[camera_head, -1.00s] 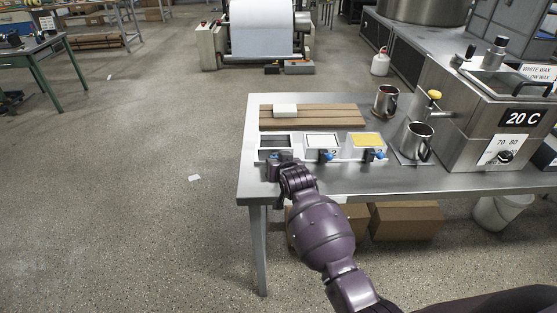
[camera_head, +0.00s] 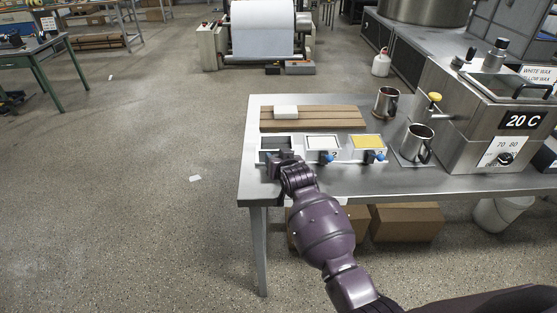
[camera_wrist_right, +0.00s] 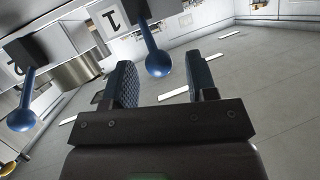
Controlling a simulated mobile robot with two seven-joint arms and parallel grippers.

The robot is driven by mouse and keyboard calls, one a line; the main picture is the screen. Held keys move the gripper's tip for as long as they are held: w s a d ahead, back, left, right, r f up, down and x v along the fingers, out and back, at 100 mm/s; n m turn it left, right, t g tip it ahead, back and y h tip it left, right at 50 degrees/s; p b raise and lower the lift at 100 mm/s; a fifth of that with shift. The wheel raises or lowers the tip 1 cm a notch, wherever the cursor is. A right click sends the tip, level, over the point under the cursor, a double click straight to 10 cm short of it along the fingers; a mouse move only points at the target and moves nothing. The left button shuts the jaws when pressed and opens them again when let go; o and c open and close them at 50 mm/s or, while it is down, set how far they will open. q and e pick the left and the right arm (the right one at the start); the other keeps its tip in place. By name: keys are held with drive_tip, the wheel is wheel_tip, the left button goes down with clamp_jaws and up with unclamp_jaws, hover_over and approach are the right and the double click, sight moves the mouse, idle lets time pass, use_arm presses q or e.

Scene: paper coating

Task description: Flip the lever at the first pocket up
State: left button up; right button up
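The first pocket (camera_head: 279,141) is the left one of three on the table and looks grey inside. Its lever, a blue ball on a thin stem (camera_wrist_right: 158,62) beside the label 1, shows in the right wrist view. My right gripper (camera_wrist_right: 162,76) is open, and the ball appears between its two fingertips; I cannot tell whether they touch it. In the head view my right gripper (camera_head: 280,161) is at the front of the first pocket and hides that lever. A second blue-knobbed lever (camera_wrist_right: 21,115) is at the left of the wrist view. My left gripper is not in view.
The white second pocket (camera_head: 322,142) and yellow third pocket (camera_head: 367,142) stand close to the right, with blue knobs in front. Behind are brown boards (camera_head: 313,117) with a white block (camera_head: 285,111). Metal cups (camera_head: 417,143) and a heater marked 20 C (camera_head: 470,130) are at right.

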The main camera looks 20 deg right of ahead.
drive_tip(key=shift+f, duration=0.1)
drive_tip(key=v, duration=1.1)
drive_tip(key=shift+p, duration=0.4)
drive_tip(key=shift+w, duration=0.1)
